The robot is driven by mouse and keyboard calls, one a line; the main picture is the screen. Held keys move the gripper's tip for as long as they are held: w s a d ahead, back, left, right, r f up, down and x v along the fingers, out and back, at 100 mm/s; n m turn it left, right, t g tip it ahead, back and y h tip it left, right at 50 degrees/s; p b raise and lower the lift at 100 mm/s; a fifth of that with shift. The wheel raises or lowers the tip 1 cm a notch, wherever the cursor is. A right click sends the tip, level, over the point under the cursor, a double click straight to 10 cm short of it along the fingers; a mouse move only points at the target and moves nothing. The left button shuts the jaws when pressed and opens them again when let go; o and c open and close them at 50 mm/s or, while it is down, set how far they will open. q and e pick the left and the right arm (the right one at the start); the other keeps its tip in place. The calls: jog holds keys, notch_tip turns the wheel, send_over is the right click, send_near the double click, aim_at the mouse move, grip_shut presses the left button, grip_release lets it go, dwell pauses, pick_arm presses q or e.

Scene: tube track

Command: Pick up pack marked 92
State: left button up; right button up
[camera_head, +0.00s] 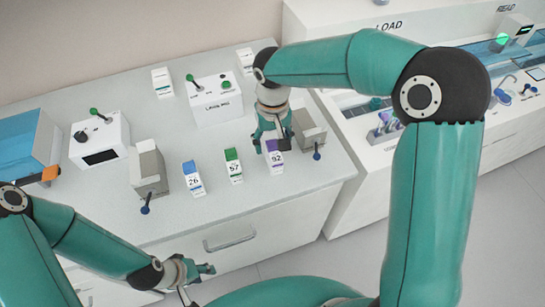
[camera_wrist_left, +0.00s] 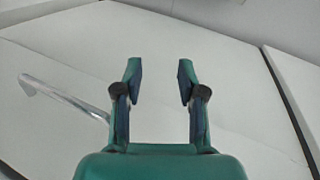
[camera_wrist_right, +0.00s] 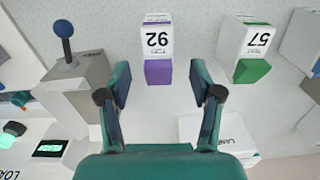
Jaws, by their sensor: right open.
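The pack marked 92 (camera_head: 275,157) is white with a purple top and stands on the counter, rightmost in a row of three packs. In the right wrist view it shows upside down (camera_wrist_right: 158,40), with its purple end (camera_wrist_right: 158,72) toward my jaws. My right gripper (camera_head: 272,132) is just behind the pack, pointing down. It also shows in the right wrist view (camera_wrist_right: 160,85), its two fingers apart, with the purple end at or just beyond the fingertips. My left gripper (camera_head: 200,270) is open and empty in front of the cabinet; its spread fingers show in the left wrist view (camera_wrist_left: 160,75).
The green-topped pack 57 (camera_head: 234,166) and blue-topped pack 26 (camera_head: 193,178) stand left of pack 92. A grey block with a blue-knobbed lever (camera_head: 310,130) is close on the right. A white box with green knobs (camera_head: 215,97) stands behind.

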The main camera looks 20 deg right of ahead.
aim_at(274, 151)
jog(key=shift+s+d+f+p, duration=0.1)
jog(key=shift+f+p, duration=0.15)
jog(key=shift+f, duration=1.15)
jog(key=shift+s+f+p, duration=0.1)
jog(key=shift+f+p, duration=0.1)
jog(key=shift+f, duration=1.2)
grip_shut()
